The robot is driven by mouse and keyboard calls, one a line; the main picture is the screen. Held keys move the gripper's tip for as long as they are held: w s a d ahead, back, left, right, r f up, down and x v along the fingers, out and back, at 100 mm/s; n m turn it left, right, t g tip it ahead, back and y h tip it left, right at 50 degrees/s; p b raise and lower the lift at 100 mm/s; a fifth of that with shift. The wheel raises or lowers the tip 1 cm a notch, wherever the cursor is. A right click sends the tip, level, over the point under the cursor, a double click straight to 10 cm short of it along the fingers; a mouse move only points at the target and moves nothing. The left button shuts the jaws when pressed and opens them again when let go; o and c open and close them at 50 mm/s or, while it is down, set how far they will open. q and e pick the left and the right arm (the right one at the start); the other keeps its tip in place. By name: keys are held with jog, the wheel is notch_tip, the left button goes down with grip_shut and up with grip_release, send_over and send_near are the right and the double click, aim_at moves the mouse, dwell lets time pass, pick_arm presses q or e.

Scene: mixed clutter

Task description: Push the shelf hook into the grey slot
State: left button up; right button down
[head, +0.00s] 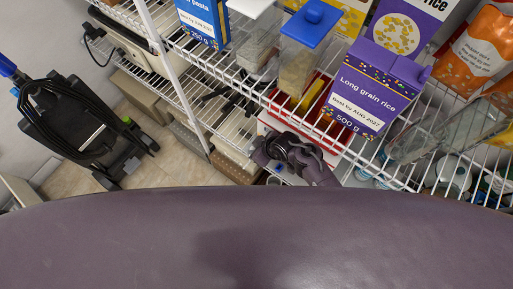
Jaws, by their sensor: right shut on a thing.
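My right gripper (270,152) is at the edge of the white wire shelf, left of the rice box and partly over a white and red box. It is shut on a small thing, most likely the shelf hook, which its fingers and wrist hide. A small blue spot shows just below the gripper, too small to identify. I cannot make out the grey slot. My left gripper is not in view.
A purple rice box (375,90) stands on the wire shelf (262,88) right of the gripper. A blue-lidded container (305,50) and a red tray (325,125) are close by.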

jog(key=shift+f, duration=0.2)
dwell(0.6)
jog(key=c, duration=1.3)
grip_release()
jog(key=shift+c, duration=0.2)
jog(key=shift+r, duration=0.15)
